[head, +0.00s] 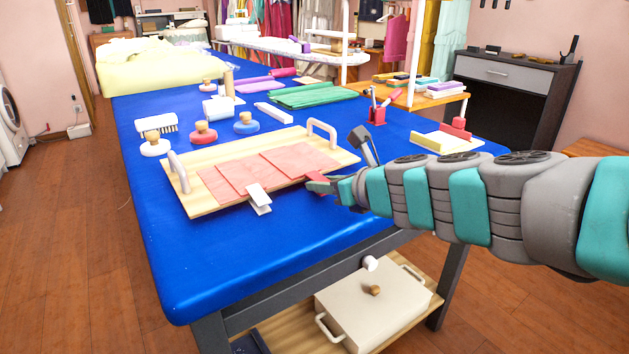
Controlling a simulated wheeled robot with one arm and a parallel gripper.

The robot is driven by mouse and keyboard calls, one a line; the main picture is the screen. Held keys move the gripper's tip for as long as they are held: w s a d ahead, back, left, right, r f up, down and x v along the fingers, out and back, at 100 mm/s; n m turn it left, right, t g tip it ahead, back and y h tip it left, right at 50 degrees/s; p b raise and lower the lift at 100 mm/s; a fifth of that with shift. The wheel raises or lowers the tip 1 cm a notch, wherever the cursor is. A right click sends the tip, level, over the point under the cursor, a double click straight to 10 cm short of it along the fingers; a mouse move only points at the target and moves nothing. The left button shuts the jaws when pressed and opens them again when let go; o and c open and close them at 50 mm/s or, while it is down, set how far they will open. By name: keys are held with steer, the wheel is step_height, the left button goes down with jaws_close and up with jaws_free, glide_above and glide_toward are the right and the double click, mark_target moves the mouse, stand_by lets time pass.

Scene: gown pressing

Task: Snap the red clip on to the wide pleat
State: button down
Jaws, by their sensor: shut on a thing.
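A pink pleated cloth (243,174) lies flat on a wooden board (200,205) with a white handle at each end. Its folds form several panels; I cannot tell for sure which pleat is the wide one. A white clip (258,196) sits at the front edge of the cloth and sticks out past the board. My gripper (330,187) is at the board's front right edge, shut on the red clip (317,185). The red clip is near the cloth's right front corner; whether it touches the cloth is unclear. My gripper's fingers are partly hidden.
The board rests on a blue table (240,262), whose front strip is clear. Behind are red (203,133), white (155,145) and blue (246,123) knobbed discs, a white brush (158,123) and green folded cloth (310,96). A red holder (376,116) and a tray (447,143) stand right.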

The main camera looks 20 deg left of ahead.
steer(key=shift+w+a, duration=0.35)
steer(key=shift+a, duration=0.1)
steer(key=shift+w+a, duration=0.2)
stand_by(0.8)
steer(key=shift+w+a, duration=0.2)
steer(key=shift+a, duration=0.05)
steer(key=c, duration=0.5)
jaws_free()
steer(key=shift+c, duration=0.2)
